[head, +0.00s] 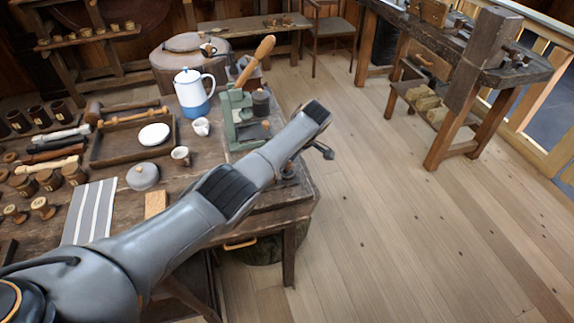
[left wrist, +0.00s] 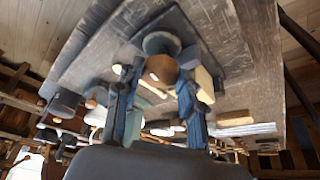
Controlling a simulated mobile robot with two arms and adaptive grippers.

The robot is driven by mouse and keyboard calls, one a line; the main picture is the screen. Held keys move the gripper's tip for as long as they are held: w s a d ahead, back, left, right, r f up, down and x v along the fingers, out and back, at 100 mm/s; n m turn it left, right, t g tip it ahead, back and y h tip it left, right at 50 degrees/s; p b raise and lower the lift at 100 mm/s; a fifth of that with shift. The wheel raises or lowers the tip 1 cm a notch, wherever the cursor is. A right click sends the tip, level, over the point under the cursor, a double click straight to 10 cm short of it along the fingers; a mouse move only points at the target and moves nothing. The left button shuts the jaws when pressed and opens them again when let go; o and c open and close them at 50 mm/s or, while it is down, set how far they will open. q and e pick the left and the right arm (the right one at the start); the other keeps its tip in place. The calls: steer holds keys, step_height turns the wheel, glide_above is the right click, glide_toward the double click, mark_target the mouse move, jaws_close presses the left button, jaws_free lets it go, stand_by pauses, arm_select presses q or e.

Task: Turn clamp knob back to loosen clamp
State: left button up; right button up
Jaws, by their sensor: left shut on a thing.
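A brown round wooden clamp knob (left wrist: 162,68) sits between the two dark fingers of my left gripper (left wrist: 157,98) in the left wrist view. The gripper is shut on it. A dark round part of the clamp (left wrist: 160,43) shows just behind the knob. A green cast stand (head: 229,112) with a wooden handle (head: 262,50) stands just beyond the arm. My right gripper is not in view.
On the wooden table (head: 110,190) are a white-and-blue pot (head: 193,97), white cups (head: 201,127), a tray (head: 106,157) with a mallet, a striped cloth (head: 90,212) and several spools. A workbench (head: 485,62) stands at the upper right. The floor (head: 420,230) right of the table is clear.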

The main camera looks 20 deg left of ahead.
arm_select(q)
steer(key=shift+f+n+b, duration=0.1)
steer(key=shift+n+b, duration=0.25)
steer(key=shift+n, duration=0.05)
stand_by(0.4)
steer(key=o, duration=1.2)
steer(key=shift+c, duration=0.2)
steer(key=v, duration=1.2)
steer(key=shift+w+d, duration=0.15)
steer(key=shift+w, duration=0.05)
